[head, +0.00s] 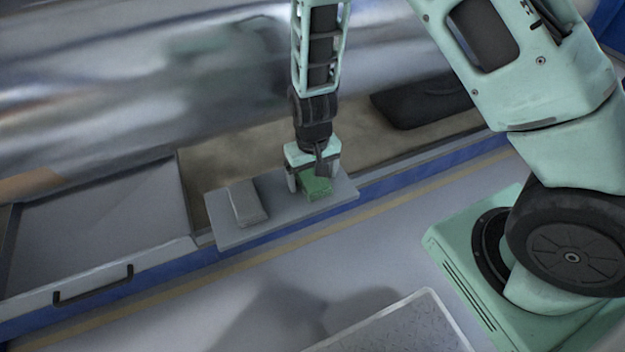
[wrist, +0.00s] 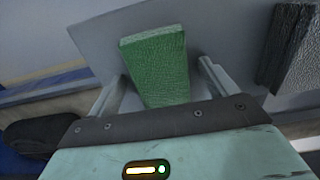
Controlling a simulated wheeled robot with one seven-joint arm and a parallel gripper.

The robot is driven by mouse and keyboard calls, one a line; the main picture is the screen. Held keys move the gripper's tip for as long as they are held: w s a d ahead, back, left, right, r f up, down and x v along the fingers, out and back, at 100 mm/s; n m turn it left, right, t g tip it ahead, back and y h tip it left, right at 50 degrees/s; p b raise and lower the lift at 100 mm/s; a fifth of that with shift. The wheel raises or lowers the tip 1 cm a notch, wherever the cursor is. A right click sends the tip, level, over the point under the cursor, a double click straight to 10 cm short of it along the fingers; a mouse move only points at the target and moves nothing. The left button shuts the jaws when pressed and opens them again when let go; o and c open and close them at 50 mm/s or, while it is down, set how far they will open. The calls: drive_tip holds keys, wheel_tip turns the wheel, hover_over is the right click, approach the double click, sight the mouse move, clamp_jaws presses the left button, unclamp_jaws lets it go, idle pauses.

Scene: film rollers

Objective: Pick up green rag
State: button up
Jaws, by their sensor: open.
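The green rag (head: 315,186) is a folded block lying on a grey board, towards its right end. In the wrist view the green rag (wrist: 158,65) lies between the two fingers, with its near end hidden behind the gripper body. My gripper (head: 308,186) points down over the rag in the head view, with a finger on its left side. In the wrist view my gripper (wrist: 160,82) is open, with a gap visible between the rag and the right finger. Whether the left finger touches the rag I cannot tell.
A grey folded rag (head: 246,203) lies on the grey board (head: 283,214), left of the green one; it also shows in the wrist view (wrist: 292,50). A large shiny roller (head: 150,80) runs behind. A handled tray (head: 100,225) is at left, a black object (head: 420,102) behind right.

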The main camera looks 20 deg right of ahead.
drive_tip(key=shift+r, duration=0.1)
drive_tip(key=c, duration=1.1)
drive_tip(key=shift+o, duration=0.2)
wheel_tip(320, 180, up, 10)
drive_tip(key=p, duration=0.3)
